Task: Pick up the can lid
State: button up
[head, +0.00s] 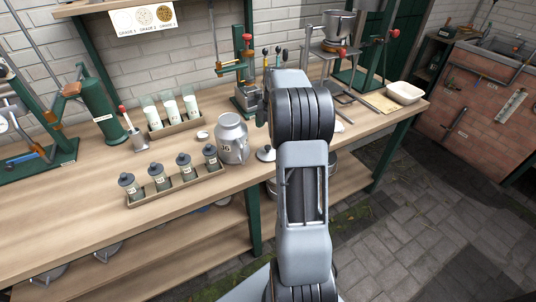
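A round grey lid with a dark knob (265,154) lies on the wooden bench near its front edge. It is just right of a grey metal can (232,140) marked with a number, and apart from it as far as I can see. My arm stands in the middle of the picture, close to the right side of the lid, and may cover part of it. My gripper is hidden behind my own arm, so its fingers do not show.
A wooden tray (178,194) holds several lidded jars at the bench front. Behind it stands a rack (178,128) of white-filled glasses. Green stands and a metal pot (339,25) are at the back. A white dish (404,92) is at right. The bench's left front is clear.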

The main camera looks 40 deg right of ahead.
aim_at(268, 146)
jog(key=shift+s+a+f, duration=0.1)
jog(key=shift+a+f, duration=0.15)
jog(key=shift+f, duration=1.3)
jog(key=shift+s+a+f, duration=0.1)
jog(key=shift+a+f, duration=0.1)
jog(key=shift+f, duration=1.3)
jog(key=shift+a+f, duration=0.25)
jog(key=shift+f, duration=1.3)
jog(key=c, duration=0.7)
jog(key=shift+r, duration=0.15)
